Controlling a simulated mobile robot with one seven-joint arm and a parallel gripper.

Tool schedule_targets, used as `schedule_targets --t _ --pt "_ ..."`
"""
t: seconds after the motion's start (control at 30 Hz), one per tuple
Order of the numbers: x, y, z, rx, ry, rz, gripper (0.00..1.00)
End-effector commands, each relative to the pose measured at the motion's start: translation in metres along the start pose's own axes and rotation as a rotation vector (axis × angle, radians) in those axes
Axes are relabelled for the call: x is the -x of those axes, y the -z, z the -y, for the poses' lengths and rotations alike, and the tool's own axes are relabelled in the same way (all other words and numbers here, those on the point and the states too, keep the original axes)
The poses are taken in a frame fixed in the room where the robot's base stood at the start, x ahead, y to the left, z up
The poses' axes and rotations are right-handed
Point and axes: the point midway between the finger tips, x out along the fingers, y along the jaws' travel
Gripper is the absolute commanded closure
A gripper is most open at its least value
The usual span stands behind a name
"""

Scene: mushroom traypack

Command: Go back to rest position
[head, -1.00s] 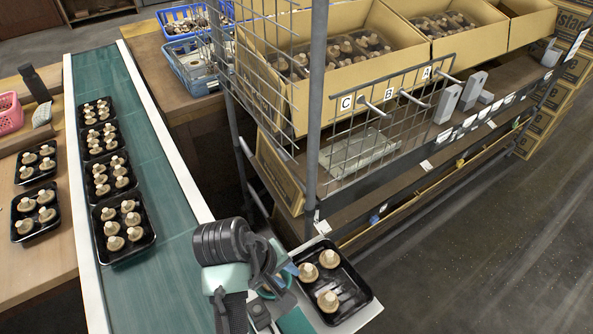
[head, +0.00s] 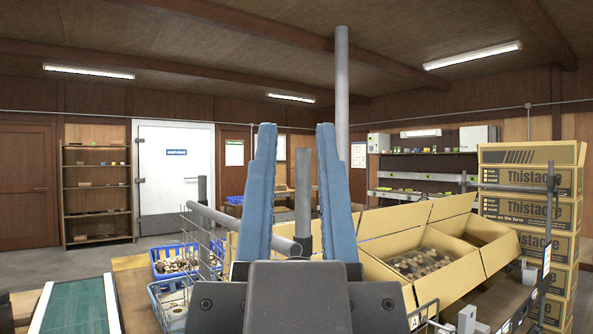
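My gripper (head: 296,130) stands upright in the middle of the head view, close to the camera. Its two blue fingers point up and are wide apart. Nothing is held between them; a grey post and the room show through the gap. The dark gripper body (head: 296,298) fills the bottom centre and hides part of the shelf behind it. The black mushroom trays are out of view.
The green conveyor belt (head: 78,306) shows at lower left. Blue baskets (head: 168,290) stand beside it. An open cardboard box (head: 452,287) of mushrooms sits on the rack at right, near stacked cartons (head: 530,180). A white door (head: 173,175) is at the back.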

Motion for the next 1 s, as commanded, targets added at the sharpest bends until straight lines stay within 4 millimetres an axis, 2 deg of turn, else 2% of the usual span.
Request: schedule_targets --t 0.27,0.6,1.0 --pt "-0.002 0.001 0.0 0.001 0.0 0.002 0.68" --pt "-0.04 0.036 0.001 0.002 0.001 0.004 0.68" --pt "-0.037 0.033 0.001 0.002 0.001 0.006 0.68"
